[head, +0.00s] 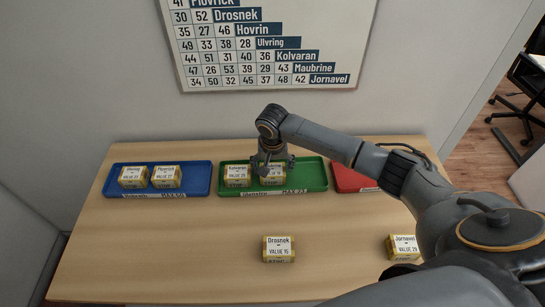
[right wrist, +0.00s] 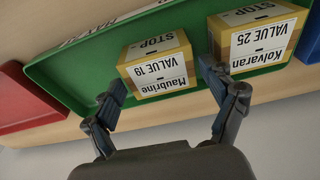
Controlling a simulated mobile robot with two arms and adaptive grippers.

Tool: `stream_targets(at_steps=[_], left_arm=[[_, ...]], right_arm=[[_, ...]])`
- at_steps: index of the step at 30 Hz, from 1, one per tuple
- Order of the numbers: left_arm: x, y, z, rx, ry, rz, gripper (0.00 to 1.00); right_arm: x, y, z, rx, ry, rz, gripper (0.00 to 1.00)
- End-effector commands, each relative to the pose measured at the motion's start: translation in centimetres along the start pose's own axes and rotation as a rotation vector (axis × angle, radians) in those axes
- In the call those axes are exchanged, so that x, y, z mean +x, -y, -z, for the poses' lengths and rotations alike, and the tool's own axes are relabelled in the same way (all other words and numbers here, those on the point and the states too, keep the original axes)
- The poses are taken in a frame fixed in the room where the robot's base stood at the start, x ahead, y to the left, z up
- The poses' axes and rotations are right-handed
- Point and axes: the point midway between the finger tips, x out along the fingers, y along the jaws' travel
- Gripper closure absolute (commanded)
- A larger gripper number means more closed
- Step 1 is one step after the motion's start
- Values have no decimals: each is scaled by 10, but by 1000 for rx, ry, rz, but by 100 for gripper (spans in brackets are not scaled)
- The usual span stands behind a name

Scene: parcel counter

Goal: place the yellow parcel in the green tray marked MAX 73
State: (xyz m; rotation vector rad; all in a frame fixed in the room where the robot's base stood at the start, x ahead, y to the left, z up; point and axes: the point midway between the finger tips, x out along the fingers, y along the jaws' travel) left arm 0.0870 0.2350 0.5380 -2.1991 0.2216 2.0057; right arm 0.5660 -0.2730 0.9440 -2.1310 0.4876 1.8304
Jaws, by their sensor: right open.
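The green tray (head: 312,176), marked MAX 73, lies at the back middle of the counter. It holds two yellow parcels with white labels: Kolvaran (head: 237,175), value 25, on the left, and Maubrine (head: 272,181), value 19, on the right. My right gripper (head: 272,168) is over the Maubrine parcel and partly hides it. In the right wrist view, my right gripper (right wrist: 162,78) is open, its fingers spread around the near end of the Maubrine parcel (right wrist: 157,66). The Kolvaran parcel (right wrist: 258,47) stands beside it. My left gripper is not in view.
A blue tray (head: 199,179) at left holds two similar yellow parcels. A red tray (head: 350,180) at right is partly hidden by my arm. A Drosnek parcel (head: 279,249) and a Jornavel parcel (head: 403,247) lie nearer on the counter (head: 180,235). Its front left is clear.

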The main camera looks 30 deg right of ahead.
Motion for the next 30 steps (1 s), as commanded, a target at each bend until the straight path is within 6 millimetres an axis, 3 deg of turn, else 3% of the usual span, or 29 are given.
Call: stream_targets(at_steps=[9,15,30], left_arm=[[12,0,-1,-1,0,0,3],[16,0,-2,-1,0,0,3],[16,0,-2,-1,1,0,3]], right_arm=[[-68,0,0,0,-3,2,16],[-95,0,0,0,-2,2,16],[-102,0,0,0,1,0,16]])
